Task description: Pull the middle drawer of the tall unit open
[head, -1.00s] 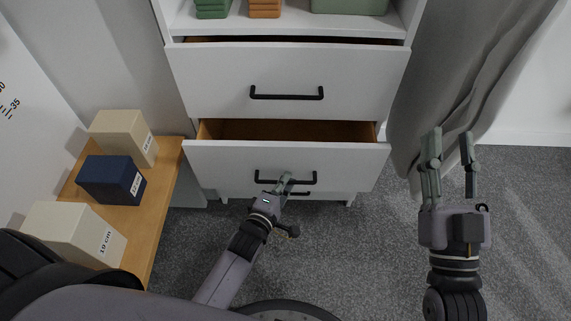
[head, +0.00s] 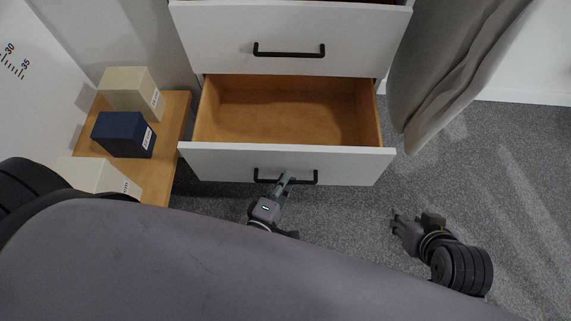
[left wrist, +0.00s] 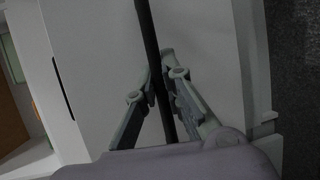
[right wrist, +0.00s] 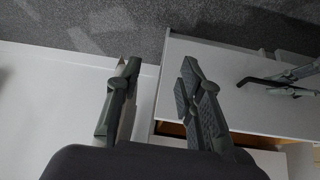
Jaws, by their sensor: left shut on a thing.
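The tall white unit's middle drawer (head: 230,160) stands well open in the head view, its wooden inside empty. Its black bar handle (head: 303,182) is on the front. My left gripper (head: 286,180) is shut on this handle; in the left wrist view the dark handle bar (left wrist: 149,35) runs between the fingers (left wrist: 160,88). The right wrist view shows the same handle (right wrist: 252,80) with the left fingers at it. My right gripper (head: 398,217) is to the right of the drawer, above the carpet; its fingers (right wrist: 150,90) are apart and empty.
The top drawer (head: 230,35) above is slightly open. A wooden bench (head: 178,115) at the left holds a dark blue box (head: 122,134) and beige boxes (head: 130,85). A grey curtain (head: 440,75) hangs at the right. Carpet (head: 490,180) is clear right of the drawer.

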